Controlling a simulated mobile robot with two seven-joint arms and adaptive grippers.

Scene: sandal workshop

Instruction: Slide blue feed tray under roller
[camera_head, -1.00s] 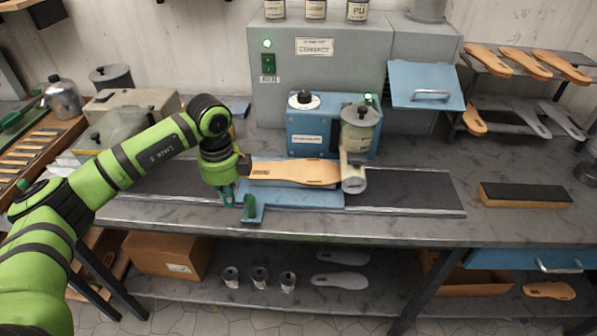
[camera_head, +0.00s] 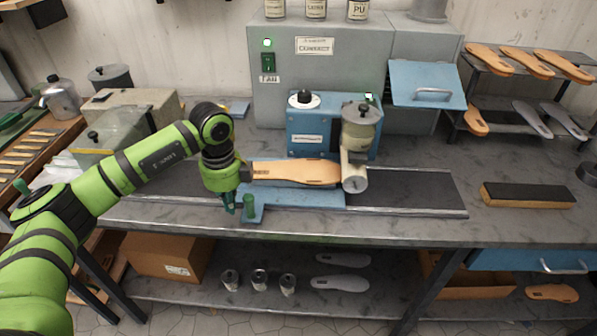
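The blue feed tray (camera_head: 300,198) lies on the dark track (camera_head: 420,188) in front of the blue roller machine (camera_head: 306,132). A tan sole (camera_head: 290,172) lies on it, its right end close to the pale roller (camera_head: 354,179). My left gripper (camera_head: 230,204) points down at the tray's left end, just left of the knob. Its fingers look close together and hold nothing that I can see; whether they touch the tray is unclear. My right gripper is out of view.
The track is clear right of the roller. A black-topped block (camera_head: 527,195) lies farther right. A rack of soles (camera_head: 515,60) stands at the back right. A grey cabinet (camera_head: 350,80) stands behind the machine, and a beige machine (camera_head: 128,108) stands behind my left arm.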

